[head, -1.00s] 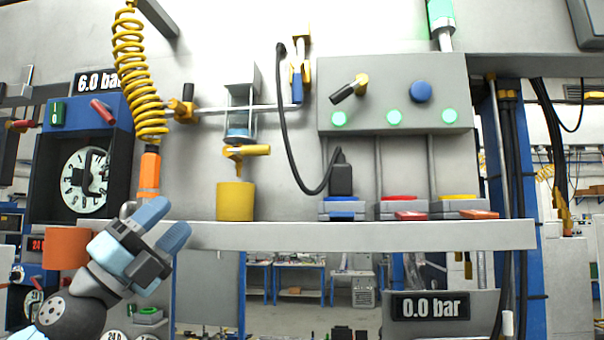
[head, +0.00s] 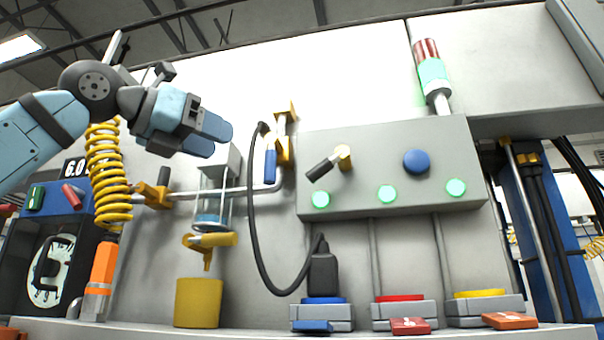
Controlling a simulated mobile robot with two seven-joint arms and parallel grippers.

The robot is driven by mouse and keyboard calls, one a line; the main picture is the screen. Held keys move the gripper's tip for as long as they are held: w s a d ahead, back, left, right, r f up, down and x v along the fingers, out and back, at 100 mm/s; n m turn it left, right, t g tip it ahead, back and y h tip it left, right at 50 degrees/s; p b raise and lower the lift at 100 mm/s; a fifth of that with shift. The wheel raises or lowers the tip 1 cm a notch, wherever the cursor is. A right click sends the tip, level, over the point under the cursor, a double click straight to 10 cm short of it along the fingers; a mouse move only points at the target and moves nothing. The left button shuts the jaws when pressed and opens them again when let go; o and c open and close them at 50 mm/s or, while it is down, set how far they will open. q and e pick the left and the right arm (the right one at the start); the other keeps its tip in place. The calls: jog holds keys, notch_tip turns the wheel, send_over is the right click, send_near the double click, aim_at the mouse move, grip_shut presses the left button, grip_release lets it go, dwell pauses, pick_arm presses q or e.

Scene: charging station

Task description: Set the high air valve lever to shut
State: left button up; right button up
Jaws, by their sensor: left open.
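A yellow valve (head: 286,135) with a blue lever (head: 270,166) hanging down sits at the upper right end of the grey pipe (head: 240,190); it looks like the high air valve. A second yellow valve (head: 154,194) is lower on the pipe at the left. My left gripper (head: 209,137), with light blue fingers, is raised at the upper left, open and empty. In the picture it is left of the blue lever, with a gap between. My right gripper is not in view.
A grey panel (head: 382,203) with a black-handled lever (head: 321,169), a blue button (head: 416,161) and green lights stands right of the valve. A black cable (head: 252,228) loops close beside the blue lever. A yellow coiled hose (head: 107,178) hangs below my left arm.

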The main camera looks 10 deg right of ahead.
aim_at(266, 157)
pick_arm(q)
jog(key=p+x, duration=0.1)
jog(key=x, duration=0.1)
jog(key=r+p+x, duration=0.1)
jog(key=x, duration=0.2)
jog(key=p+x, duration=0.2)
jog(key=x, duration=0.5)
jog(key=shift+w+d+f, duration=0.1)
jog(key=shift+w+d, duration=0.1)
jog(key=shift+w, duration=0.1)
jog(key=shift+w+d+f+p, duration=0.1)
jog(key=shift+w+d+p, duration=0.2)
jog(key=shift+d+p, duration=0.05)
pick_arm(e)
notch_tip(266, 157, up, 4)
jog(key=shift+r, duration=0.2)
pick_arm(q)
grip_shut()
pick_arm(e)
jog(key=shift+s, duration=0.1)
